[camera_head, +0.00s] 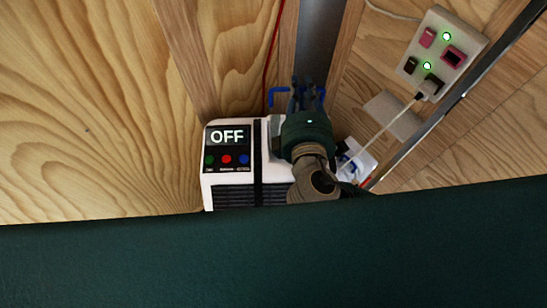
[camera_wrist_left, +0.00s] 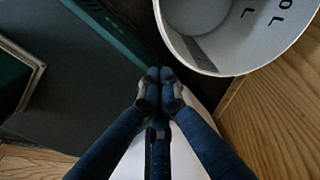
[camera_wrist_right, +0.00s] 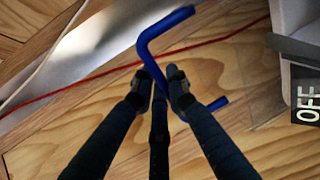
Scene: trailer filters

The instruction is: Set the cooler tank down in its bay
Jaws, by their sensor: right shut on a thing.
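My right gripper (camera_head: 306,88) is shut on a blue bent bar (camera_wrist_right: 152,62), which crosses between its fingertips. Its ends show either side of the gripper in the head view (camera_head: 278,91). The white cooler housing (camera_head: 231,183), its display reading OFF, stands just left of my right arm; part of it shows in the right wrist view (camera_wrist_right: 296,20). No tank body is visible on the bar, and I cannot see the bay's inside. My left gripper (camera_wrist_left: 160,80) has its fingertips together, close to the rim of a white round tub (camera_wrist_left: 243,63) with dark letters.
A power strip (camera_head: 448,50) with green lights and plugs is at the upper right. A red cord (camera_head: 272,57) runs along the wooden floor (camera_head: 90,110). A metal rail (camera_head: 468,85) slants at the right. A dark green surface (camera_head: 270,255) hides the foreground. The floor left is clear.

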